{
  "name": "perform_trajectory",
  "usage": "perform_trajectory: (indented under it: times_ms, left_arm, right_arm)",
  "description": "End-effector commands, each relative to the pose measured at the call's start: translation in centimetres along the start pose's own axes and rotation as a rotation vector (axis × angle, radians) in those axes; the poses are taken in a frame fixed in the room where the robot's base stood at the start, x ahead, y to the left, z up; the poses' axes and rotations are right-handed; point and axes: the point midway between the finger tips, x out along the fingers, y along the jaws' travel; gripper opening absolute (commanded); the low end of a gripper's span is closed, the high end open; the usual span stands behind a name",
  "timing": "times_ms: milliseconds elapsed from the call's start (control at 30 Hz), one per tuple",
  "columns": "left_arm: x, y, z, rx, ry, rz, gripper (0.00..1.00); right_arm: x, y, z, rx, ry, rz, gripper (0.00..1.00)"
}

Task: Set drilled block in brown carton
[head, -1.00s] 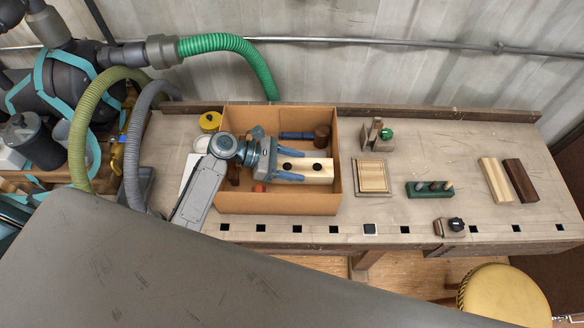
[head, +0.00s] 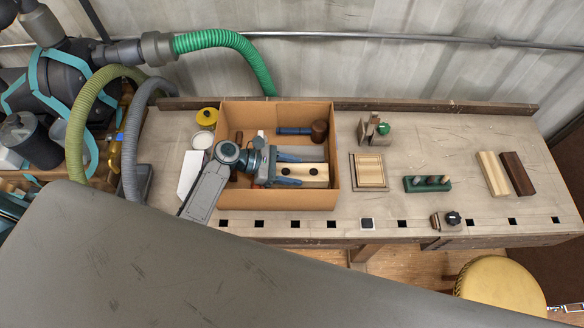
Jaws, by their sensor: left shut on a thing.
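The brown carton (head: 228,123) stands open on the workbench, left of the middle. The drilled block (head: 316,175) is a pale wooden block with dark holes, inside the carton's outline on its right side. My left gripper (head: 300,173) reaches over the carton from the left and is shut on the drilled block, one finger along each long side. Whether the block touches the carton floor I cannot tell. My right gripper is not in view.
The carton also holds a blue-handled wooden mallet (head: 319,131) and other items, partly hidden by my arm. To its right are a small wooden tray (head: 369,171), a green peg holder (head: 427,184), and pale (head: 493,174) and dark (head: 518,174) wood bars.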

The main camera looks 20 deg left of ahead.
Motion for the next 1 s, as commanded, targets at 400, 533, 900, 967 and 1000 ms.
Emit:
perform_trajectory:
  times_ms: [400,533,900,967,1000]
  left_arm:
    - [0.2,-0.1,-0.4,-0.001,0.000,0.000,0.76]
    - [0.2,-0.1,-0.4,-0.002,0.000,-0.001,0.76]
    - [-3.0,0.0,0.2,0.003,0.006,0.000,0.76]
    - [-4.3,0.0,0.1,0.004,0.007,0.001,0.76]
    - [-5.2,0.0,0.2,0.003,0.006,0.000,0.76]
  right_arm:
    - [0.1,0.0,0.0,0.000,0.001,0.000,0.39]
    - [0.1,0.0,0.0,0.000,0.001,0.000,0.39]
    - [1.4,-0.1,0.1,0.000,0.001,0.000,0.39]
    - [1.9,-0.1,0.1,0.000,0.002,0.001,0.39]
    - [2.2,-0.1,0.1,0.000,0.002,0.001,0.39]
